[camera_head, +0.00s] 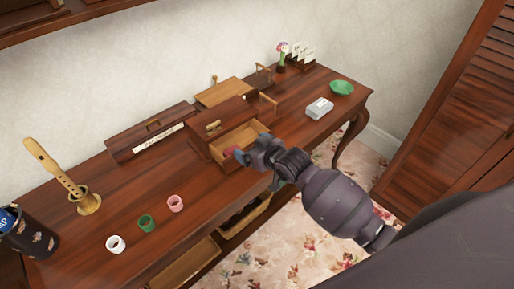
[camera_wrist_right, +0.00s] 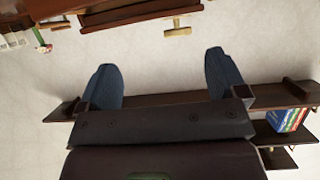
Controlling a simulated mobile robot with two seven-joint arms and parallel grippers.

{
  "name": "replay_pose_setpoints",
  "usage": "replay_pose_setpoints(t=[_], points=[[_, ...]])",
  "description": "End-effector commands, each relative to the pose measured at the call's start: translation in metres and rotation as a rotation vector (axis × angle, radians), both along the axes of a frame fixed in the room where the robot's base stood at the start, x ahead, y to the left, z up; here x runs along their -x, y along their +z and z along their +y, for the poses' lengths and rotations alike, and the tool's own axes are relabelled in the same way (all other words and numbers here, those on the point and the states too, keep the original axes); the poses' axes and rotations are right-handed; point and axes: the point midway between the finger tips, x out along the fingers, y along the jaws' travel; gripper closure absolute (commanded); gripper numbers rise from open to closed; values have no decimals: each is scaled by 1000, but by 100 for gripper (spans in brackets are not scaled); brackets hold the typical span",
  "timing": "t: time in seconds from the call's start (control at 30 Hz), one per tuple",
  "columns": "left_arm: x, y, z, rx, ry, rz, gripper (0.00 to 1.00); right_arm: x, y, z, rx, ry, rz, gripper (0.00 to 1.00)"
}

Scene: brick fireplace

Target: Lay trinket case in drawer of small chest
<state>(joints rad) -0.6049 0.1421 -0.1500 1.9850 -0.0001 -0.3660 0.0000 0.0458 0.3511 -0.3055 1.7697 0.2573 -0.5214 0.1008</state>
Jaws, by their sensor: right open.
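The small chest (camera_head: 219,116) is dark wood and stands on the desk. A small pale grey-white box (camera_head: 319,107), which looks like the trinket case, lies on the desk to the right of the chest. My right gripper (camera_head: 243,157) is at the front of the open drawer, apart from the box. In the right wrist view its two blue-grey fingers (camera_wrist_right: 163,82) are spread with nothing between them. My left gripper is not in view.
A green dish (camera_head: 341,87) and a flower vase (camera_head: 281,62) are at the desk's right end. A long dark box (camera_head: 151,131) lies left of the chest. Small cups (camera_head: 147,223), a recorder on a stand (camera_head: 57,168) and a dark canister (camera_head: 33,236) stand left. Lower desk drawers (camera_head: 190,262) are open.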

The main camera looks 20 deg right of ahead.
Motion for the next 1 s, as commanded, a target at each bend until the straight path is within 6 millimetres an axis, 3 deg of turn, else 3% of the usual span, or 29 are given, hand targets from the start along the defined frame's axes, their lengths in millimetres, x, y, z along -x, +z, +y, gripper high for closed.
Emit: replay_pose_setpoints(t=[0.13, 0.37, 0.53, 0.67, 0.8, 1.0], points=[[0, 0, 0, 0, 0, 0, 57, 13, 6, -4, 0, 0, 1, 9], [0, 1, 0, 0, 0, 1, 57, 19, 8, -6, 0, 0, 1, 9], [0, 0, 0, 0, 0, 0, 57, 36, -6, -11, -3, -22, 15, 9], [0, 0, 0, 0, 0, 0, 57, 76, -33, -22, 2, -72, 39, 9], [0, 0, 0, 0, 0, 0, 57, 130, -62, -39, 22, -146, 71, 9], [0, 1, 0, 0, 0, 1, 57, 201, -89, -61, 71, -238, 115, 9]])
